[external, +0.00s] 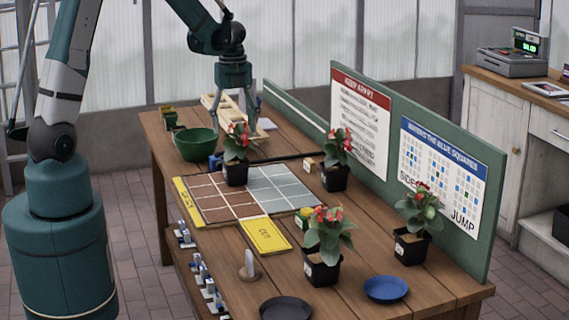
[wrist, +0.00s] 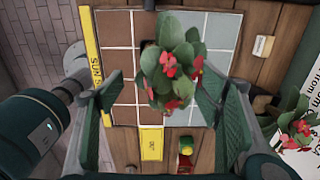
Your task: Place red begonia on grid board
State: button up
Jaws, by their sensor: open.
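A red begonia (external: 237,142) in a black pot stands upright on the grid board (external: 214,208), near the line between its brown and grey squares. In the wrist view the begonia (wrist: 172,68) shows from above, its leaves hiding most of its pot. My gripper (external: 236,112) is above this plant, fingers pointing down. In the wrist view my gripper (wrist: 158,88) is open, with one finger on each side of the foliage. The grid board (wrist: 115,60) has a yellow strip along its left edge. Whether the fingers touch leaves is unclear.
Other red-flowered potted plants stand at the board's back right (external: 335,178), front (external: 322,270) and right (external: 411,246). A green bowl (external: 196,144) is left of the begonia. A green sign panel (external: 392,150) lines the back edge. A blue saucer (external: 386,288) lies front right.

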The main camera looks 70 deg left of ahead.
jog(key=s+d+r+n+t+y, duration=0.15)
jog(key=d+r+n, duration=0.25)
jog(key=d+r, duration=0.5)
jog(key=s+d+r+n+t+h, duration=0.15)
jog(key=s+d+r+n, duration=0.35)
jog(key=d, duration=0.6)
jog(key=s+d+r+n+t, duration=0.2)
jog(key=s+d+n, duration=0.2)
jog(key=d, duration=0.3)
jog(key=s+d+r+n+t, duration=0.2)
jog(key=s+d+n, duration=0.3)
jog(key=d, duration=0.3)
jog(key=shift+v, duration=1.15)
